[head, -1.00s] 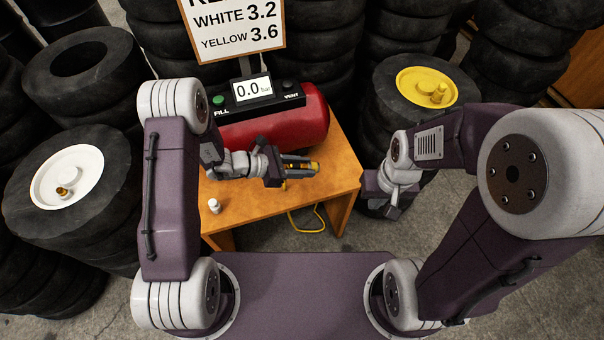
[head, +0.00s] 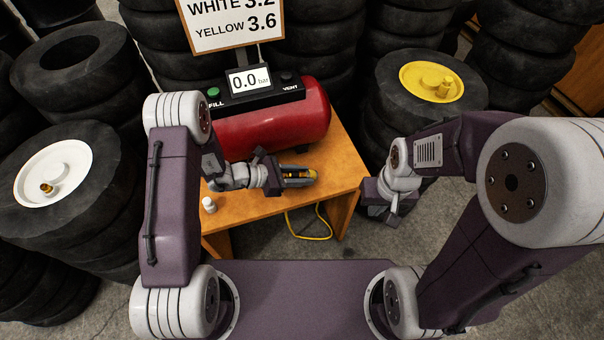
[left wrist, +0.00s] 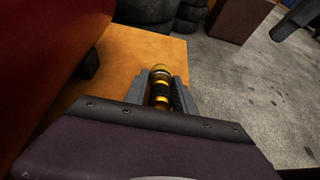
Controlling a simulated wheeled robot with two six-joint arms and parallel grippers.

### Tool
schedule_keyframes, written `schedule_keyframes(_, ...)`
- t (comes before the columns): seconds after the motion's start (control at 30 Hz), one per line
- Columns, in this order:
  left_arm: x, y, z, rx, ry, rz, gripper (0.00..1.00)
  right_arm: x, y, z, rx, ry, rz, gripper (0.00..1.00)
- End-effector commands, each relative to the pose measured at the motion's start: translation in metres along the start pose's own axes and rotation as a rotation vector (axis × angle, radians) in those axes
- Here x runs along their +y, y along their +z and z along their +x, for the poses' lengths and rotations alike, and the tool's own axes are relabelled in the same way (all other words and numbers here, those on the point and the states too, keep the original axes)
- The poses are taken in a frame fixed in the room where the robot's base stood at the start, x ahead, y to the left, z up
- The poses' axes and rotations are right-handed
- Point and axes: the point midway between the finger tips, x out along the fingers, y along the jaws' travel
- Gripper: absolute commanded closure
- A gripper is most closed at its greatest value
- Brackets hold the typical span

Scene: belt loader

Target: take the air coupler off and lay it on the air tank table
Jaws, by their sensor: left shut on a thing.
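My left gripper (head: 300,178) is shut on the air coupler, a brass-and-black cylinder (left wrist: 160,92). In the left wrist view the coupler lies between the two grey fingers, its brass end pointing away. In the head view the gripper is over the orange air tank table (head: 345,167), in front of the red air tank (head: 275,129). Whether the coupler touches the table top cannot be told. My right gripper (head: 392,215) hangs right of the table, apart from it; its jaws are too small to read.
A gauge box (head: 250,95) reads 0.0 bar. A small white-capped item (head: 208,205) stands on the table's left front. A yellow hose (head: 308,228) hangs below. Tyre stacks with a white wheel (head: 66,172) and a yellow wheel (head: 420,80) flank the table. The table's right end is clear.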

Motion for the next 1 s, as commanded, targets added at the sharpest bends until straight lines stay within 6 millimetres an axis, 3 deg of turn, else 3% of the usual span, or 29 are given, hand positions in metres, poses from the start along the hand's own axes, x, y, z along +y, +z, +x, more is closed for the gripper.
schedule_keyframes(0.23, 0.0, -0.001, 0.001, -0.001, 0.0, 0.001, 1.0, 0.0, 0.0, 0.001, 0.0, 0.0, 0.0, 1.0)
schedule_keyframes(0.27, 0.0, -0.001, 0.001, -0.001, 0.0, 0.001, 0.66, 0.0, 0.0, 0.001, 0.0, 0.0, 0.0, 1.0)
schedule_keyframes(0.33, 0.0, -0.001, 0.001, -0.001, 0.0, 0.001, 0.46, 0.0, 0.0, 0.001, 0.0, 0.0, 0.0, 1.0)
schedule_keyframes(0.37, 0.0, -0.001, 0.001, -0.001, 0.0, 0.001, 0.43, 0.0, 0.0, 0.001, 0.0, 0.0, 0.0, 1.0)
schedule_keyframes(0.7, 0.001, -0.001, -0.004, 0.0, 0.002, -0.001, 0.43, 0.0, 0.0, -0.001, 0.0, 0.0, 0.0, 1.0)
schedule_keyframes(1.0, 0.002, 0.001, -0.067, 0.0, 0.006, -0.002, 0.43, 0.0, -0.002, -0.016, 0.0, 0.0, 0.0, 1.0)
